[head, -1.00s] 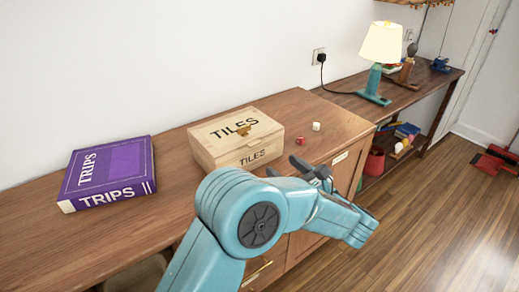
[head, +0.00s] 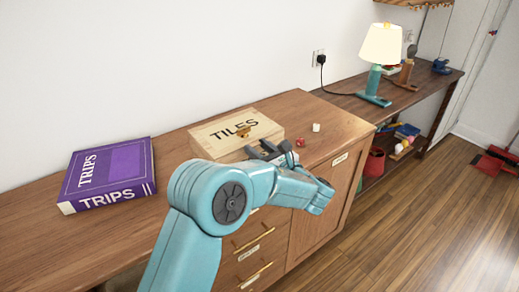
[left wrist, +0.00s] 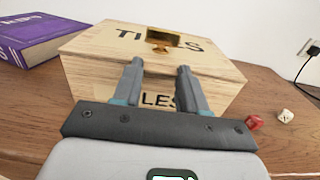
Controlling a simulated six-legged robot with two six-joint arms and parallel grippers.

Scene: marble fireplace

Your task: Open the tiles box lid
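The wooden tiles box (head: 215,140) stands on the cabinet top with its lid closed. Its lid bears the word TILES and a small brass clasp (head: 246,131) at the front edge. The box also fills the middle of the left wrist view (left wrist: 90,80), with the clasp (left wrist: 162,38) at its top front edge. My left gripper (head: 268,150) is in front of the box's front face, its fingers pointing at it. In the left wrist view its two fingers (left wrist: 158,72) are apart with nothing between them, below the clasp. My right gripper is not in view.
A purple TRIPS book (head: 108,175) lies left of the box. A red die (head: 300,142) and a white die (head: 316,127) lie to its right. A lamp (head: 380,55) stands on the farther shelf unit. The wooden top (head: 340,122) is bare at the right end.

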